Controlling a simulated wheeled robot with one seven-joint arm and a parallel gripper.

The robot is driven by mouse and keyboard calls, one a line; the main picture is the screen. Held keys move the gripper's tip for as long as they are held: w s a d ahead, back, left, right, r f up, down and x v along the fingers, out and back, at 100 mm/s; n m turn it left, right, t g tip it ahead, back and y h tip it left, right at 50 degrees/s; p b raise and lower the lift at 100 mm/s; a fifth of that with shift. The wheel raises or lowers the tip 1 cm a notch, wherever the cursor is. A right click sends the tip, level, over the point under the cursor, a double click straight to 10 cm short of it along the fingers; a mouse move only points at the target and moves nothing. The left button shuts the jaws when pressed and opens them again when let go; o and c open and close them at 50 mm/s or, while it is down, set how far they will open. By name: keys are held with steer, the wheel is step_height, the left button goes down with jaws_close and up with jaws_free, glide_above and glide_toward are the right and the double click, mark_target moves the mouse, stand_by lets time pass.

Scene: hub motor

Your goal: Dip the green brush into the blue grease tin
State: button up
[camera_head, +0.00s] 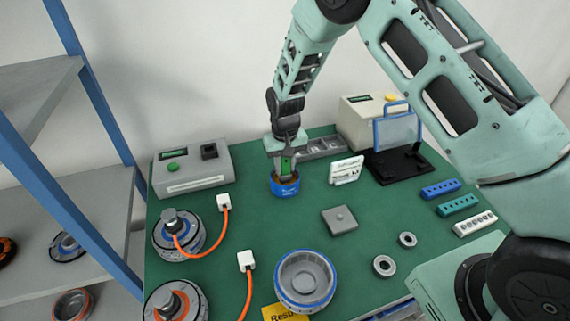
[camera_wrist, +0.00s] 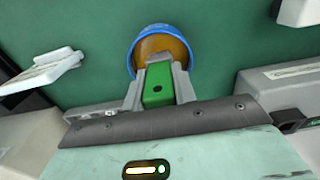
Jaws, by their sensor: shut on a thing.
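The blue grease tin (camera_head: 285,187) stands on the green table top toward the back middle. Its blue rim and brown grease inside also show in the wrist view (camera_wrist: 176,45). My gripper (camera_head: 286,172) is right above the tin, pointing down. It is shut on the green brush (camera_wrist: 158,84), whose green handle sits between the fingers. In the head view a bit of the green brush (camera_head: 286,165) shows just above the tin. The brush's lower end is hidden, so I cannot tell whether it touches the grease.
A grey box with a green button (camera_head: 190,168) stands to the left. A white card (camera_head: 346,170) and a blue-framed holder (camera_head: 396,133) are to the right. Motors with orange cables (camera_head: 178,235), a round housing (camera_head: 304,280) and a grey plate (camera_head: 340,219) lie nearer.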

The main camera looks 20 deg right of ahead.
steer(key=shift+r, duration=0.1)
steer(key=shift+r+p, duration=2.75)
steer(key=shift+r, duration=1.4)
steer(key=shift+s, duration=0.1)
